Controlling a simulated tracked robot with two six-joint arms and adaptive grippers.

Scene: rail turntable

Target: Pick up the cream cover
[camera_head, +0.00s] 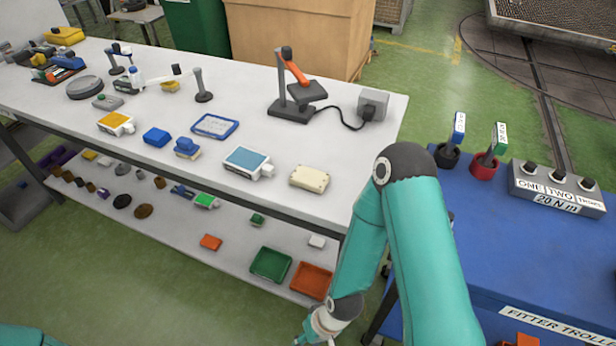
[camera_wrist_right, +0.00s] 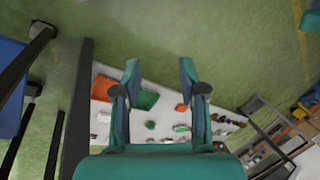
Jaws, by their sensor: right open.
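The cream cover (camera_head: 309,179) is a small pale block with dark dots at its corners. It lies flat near the front edge of the white bench top (camera_head: 350,150), at its right part. My right arm reaches down in front of the bench's right end. My right gripper is at the bottom of the head view, mostly cut off, below and in front of the cover. In the right wrist view its two fingers (camera_wrist_right: 159,70) are apart with nothing between them. I cannot make out the cover in that view. My left gripper is out of frame.
A blue-topped white device (camera_head: 247,163) lies left of the cover. A stand with an orange arm (camera_head: 295,68) and a grey box (camera_head: 373,104) stand behind it. The lower shelf holds a green tray (camera_head: 270,265) and orange tray (camera_head: 312,279). A blue trolley (camera_head: 480,225) stands right.

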